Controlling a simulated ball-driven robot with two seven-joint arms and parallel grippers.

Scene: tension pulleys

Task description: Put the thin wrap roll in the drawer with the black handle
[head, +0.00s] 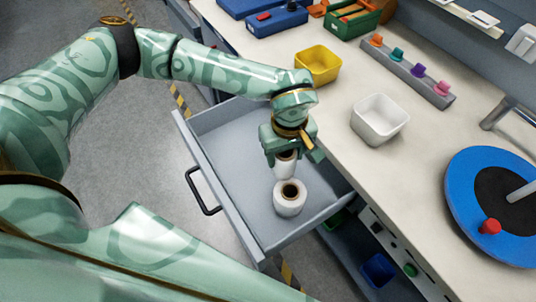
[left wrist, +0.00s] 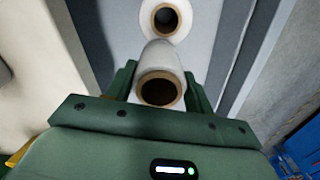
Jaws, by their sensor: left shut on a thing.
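The drawer with the black handle (head: 203,192) is pulled open, and its grey floor (head: 225,135) shows. My left gripper (head: 287,155) is over the drawer, shut on a white wrap roll (head: 285,168) with a brown core. In the left wrist view this roll (left wrist: 160,72) sits between the two green fingers, its core end toward the camera. A second, wider white roll (head: 289,199) stands upright on the drawer floor just in front of the held one; it also shows in the left wrist view (left wrist: 164,20). I cannot tell whether the held roll touches the floor. My right gripper is not in view.
On the bench beside the drawer stand a yellow bin (head: 318,64), a white bin (head: 380,119), a rail of coloured pegs (head: 408,70) and a blue and black turntable (head: 490,210). The drawer's left part is empty.

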